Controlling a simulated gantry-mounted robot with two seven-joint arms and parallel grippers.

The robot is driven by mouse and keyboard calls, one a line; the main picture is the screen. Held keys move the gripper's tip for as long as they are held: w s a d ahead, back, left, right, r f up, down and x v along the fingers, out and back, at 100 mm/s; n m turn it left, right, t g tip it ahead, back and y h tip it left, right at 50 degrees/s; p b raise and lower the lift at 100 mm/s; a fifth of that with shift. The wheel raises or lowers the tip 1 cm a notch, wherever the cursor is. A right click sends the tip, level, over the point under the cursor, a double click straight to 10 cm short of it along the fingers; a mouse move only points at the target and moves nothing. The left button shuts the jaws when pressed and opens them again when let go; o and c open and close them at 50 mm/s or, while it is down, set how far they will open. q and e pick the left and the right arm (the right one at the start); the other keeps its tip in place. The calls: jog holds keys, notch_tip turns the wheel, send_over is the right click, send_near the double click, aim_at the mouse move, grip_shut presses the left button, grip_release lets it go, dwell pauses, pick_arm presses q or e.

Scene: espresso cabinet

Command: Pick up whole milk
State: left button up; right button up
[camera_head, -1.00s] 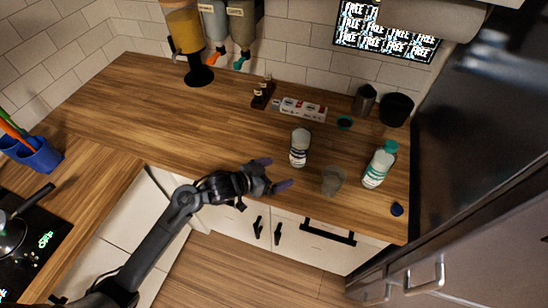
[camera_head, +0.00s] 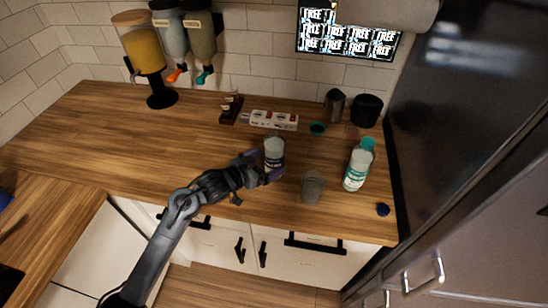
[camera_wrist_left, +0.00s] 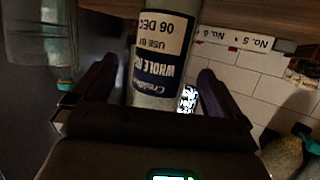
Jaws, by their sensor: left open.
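The whole milk (camera_head: 273,150) is a small white bottle with a dark label, upright on the wooden counter (camera_head: 160,150). My left gripper (camera_head: 262,168) is open at the bottle, its fingers on either side of it in the head view. In the left wrist view the bottle (camera_wrist_left: 162,45) with "WHOLE" on its label stands between the two spread fingers (camera_wrist_left: 155,85). Gaps show beside both fingers, so it is not gripped. My right gripper is not in view.
A clear bottle with a teal cap (camera_head: 357,168) stands to the right. A cup (camera_head: 312,187) is close to the gripper's right, and a dark blue cap (camera_head: 383,209) lies near the front edge. A numbered white strip (camera_head: 274,120) lies behind. The counter's left side is clear.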

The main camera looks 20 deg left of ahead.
aim_at(270, 138)
pick_arm(q)
jog(key=shift+f+b+x, duration=0.15)
jog(key=shift+b+x, duration=0.05)
jog(key=shift+x, duration=0.95)
jog(key=shift+f+b+x, duration=0.15)
jog(key=shift+b+x, duration=0.05)
jog(key=shift+x, duration=0.95)
jog(key=shift+a, duration=0.2)
jog(key=c, duration=1.2)
jog(key=shift+r, duration=0.1)
jog(key=shift+c, duration=1)
jog(key=shift+r, duration=0.15)
jog(key=shift+r+p, duration=0.5)
jog(key=shift+r, duration=1.85)
jog(key=shift+r+p, duration=0.4)
jog(key=shift+r, duration=1.95)
